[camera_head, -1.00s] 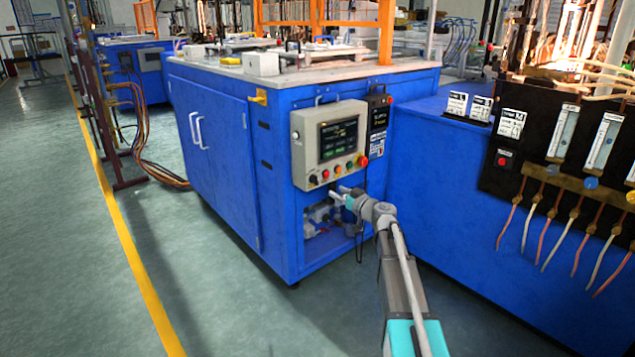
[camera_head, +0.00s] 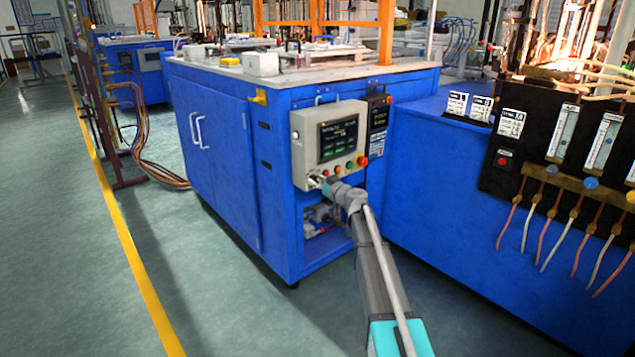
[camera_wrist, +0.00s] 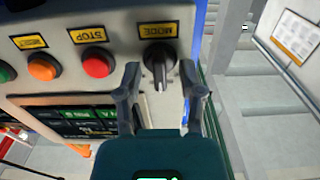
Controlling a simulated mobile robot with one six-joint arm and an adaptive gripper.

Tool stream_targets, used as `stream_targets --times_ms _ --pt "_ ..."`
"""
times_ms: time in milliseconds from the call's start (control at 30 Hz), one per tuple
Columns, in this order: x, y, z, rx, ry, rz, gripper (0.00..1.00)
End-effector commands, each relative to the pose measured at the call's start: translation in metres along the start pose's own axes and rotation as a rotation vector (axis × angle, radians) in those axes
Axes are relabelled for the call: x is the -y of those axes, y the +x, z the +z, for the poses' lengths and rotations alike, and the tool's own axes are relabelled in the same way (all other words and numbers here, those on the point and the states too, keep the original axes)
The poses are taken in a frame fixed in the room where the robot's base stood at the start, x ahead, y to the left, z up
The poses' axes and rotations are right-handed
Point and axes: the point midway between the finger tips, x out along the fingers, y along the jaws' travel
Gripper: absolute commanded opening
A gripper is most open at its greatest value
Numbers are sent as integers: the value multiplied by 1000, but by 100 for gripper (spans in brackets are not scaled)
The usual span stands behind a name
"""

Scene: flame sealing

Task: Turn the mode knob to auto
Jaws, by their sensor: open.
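The mode knob (camera_wrist: 159,68) is a black rotary knob under a yellow MODE label in the wrist view, which is upside down. Its pointer bar runs roughly along the picture's vertical. My gripper (camera_wrist: 163,84) is open, with one finger on each side of the knob's lower part in that view; I cannot tell whether they touch it. In the head view my gripper (camera_head: 320,182) is at the lower left of the control panel (camera_head: 304,126), and it hides the knob there.
Beside the knob are a red STOP button (camera_wrist: 96,63), an orange button (camera_wrist: 43,67) and a green button (camera_wrist: 5,72). A touchscreen (camera_head: 338,140) is above the button row. A red button (camera_head: 362,160) sticks out at the panel's right. The floor (camera_head: 150,230) at left is clear.

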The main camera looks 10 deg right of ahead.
Motion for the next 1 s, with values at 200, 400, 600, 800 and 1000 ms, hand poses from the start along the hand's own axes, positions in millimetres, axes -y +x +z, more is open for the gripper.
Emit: stream_targets --times_ms 200,400,600,800,1000 --pt "0 0 0 0 0 0 50" --pt "0 0 0 0 0 0 15" --pt "0 0 0 0 0 0 0" --pt "0 0 0 0 14 0 0" --pt "0 0 0 0 74 0 0"
